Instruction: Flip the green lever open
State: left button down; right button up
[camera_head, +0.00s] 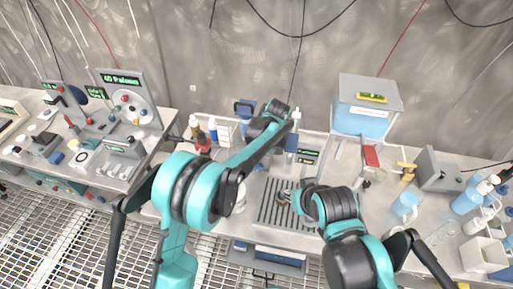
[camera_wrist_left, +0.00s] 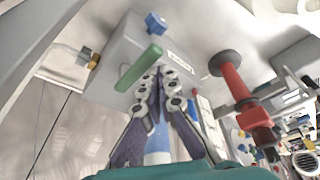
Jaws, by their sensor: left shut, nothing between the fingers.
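The green lever (camera_wrist_left: 139,68) shows in the left wrist view as a rounded green bar, slanting across the front of a grey box (camera_wrist_left: 125,48) with a small pale label. My left gripper (camera_wrist_left: 158,76) is shut and empty. Its fingertips appear just right of and below the lever's upper end; whether they touch it I cannot tell. In the head view my left arm reaches to the back of the bench, and the lever and left fingers cannot be made out. My right arm is bent low over the bench, its fingers not clear.
In the left wrist view a blue knob (camera_wrist_left: 156,23) is above the lever, a brass fitting (camera_wrist_left: 94,61) left, and a red-handled valve (camera_wrist_left: 232,82) right. In the head view a slotted tray (camera_head: 270,212) lies between my arms, and a blue tank (camera_head: 362,122) stands behind.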

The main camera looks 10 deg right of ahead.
pick_arm(q)
jog(key=shift+s+d, duration=0.1)
jog(key=shift+d, duration=0.1)
notch_tip(320, 180, up, 10)
jog(key=shift+a, duration=0.25)
jog(key=s+a+r+m+t+h+b, duration=0.1)
jog(key=s+a+r+m, duration=0.15)
jog(key=s+a, duration=0.55)
jog(key=s+a+r+m+h+b, duration=0.1)
jog(key=s+a+r, duration=0.25)
jog(key=a, duration=0.75)
jog(key=s+a+f+m+t+b, duration=0.1)
jog(key=s+a+f, duration=0.3)
jog(key=s, duration=0.4)
jog(key=s+a+f+m+t+b, duration=0.1)
jog(key=s+a+f+t, duration=0.1)
jog(key=s+a+f, duration=0.2)
jog(key=s+a, duration=0.3)
jog(key=s, duration=0.1)
jog(key=shift+s+m, duration=0.2)
jog(key=shift+m, duration=0.15)
